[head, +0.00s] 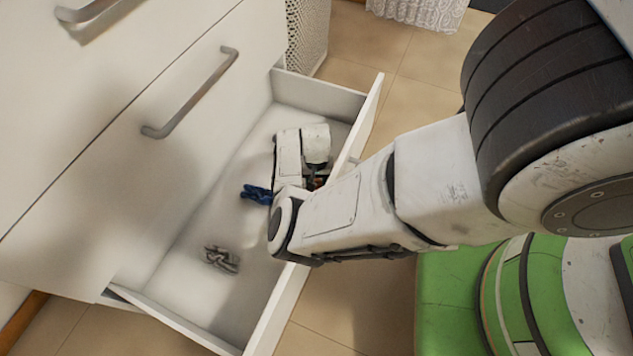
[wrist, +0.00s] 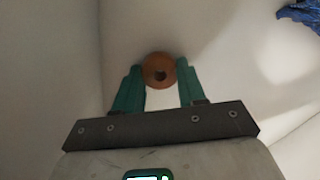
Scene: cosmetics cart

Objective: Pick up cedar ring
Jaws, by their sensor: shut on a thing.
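The cedar ring (wrist: 157,59) is a small round orange-brown ring with a dark hole, in the upper middle of the wrist view. My gripper (wrist: 160,72) has its two green fingers on either side of the ring, shut on it. The white drawer floor (wrist: 235,75) shows behind the ring. In the head view my arm reaches into the open white drawer (head: 184,290), and my wrist hides most of the gripper. I cannot make out the ring clearly there.
A crumpled blue item (head: 256,194) lies in the drawer left of my wrist; it also shows in the wrist view (wrist: 301,14). A grey item (head: 220,259) lies nearer the drawer's lower end. The drawer front wall (head: 279,308) runs under my arm. A closed drawer with a handle (head: 192,94) stands above.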

